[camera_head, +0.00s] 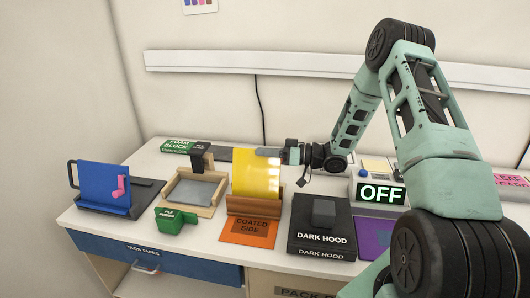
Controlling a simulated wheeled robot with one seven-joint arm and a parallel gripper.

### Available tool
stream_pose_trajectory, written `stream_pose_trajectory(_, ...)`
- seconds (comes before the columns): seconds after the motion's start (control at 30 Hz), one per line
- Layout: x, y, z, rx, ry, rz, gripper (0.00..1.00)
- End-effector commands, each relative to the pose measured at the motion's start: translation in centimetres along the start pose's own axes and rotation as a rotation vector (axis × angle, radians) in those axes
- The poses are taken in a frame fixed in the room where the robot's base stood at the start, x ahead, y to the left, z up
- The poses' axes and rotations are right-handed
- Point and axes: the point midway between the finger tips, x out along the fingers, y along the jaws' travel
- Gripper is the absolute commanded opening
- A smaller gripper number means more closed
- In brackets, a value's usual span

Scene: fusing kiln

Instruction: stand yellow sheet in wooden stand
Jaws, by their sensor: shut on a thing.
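The yellow sheet (254,174) is upright near the middle of the counter, with bright reflections on its right part. Its lower edge meets or passes behind the front of the wooden stand (253,206); I cannot tell whether it rests in the slot. My gripper (268,153) reaches in from the right and is shut on the sheet's upper right edge. The stand is a low brown block on the counter, behind the orange mat (248,232) marked "COATED SIDE".
A black "DARK HOOD" box (322,241) stands right of the stand. A wooden frame with a grey pane (194,190) and a green block (176,220) are left. A blue panel (103,183) stands farther left. An "OFF" box (380,193) sits behind right.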

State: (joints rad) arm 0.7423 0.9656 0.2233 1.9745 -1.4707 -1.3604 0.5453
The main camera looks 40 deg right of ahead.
Motion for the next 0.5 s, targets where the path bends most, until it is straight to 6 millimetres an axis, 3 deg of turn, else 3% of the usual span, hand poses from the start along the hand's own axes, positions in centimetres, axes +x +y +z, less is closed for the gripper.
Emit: stream_pose_trajectory(0.5, 0.04, 0.44, -0.11, 0.023, 0.003, -0.001, 0.00)
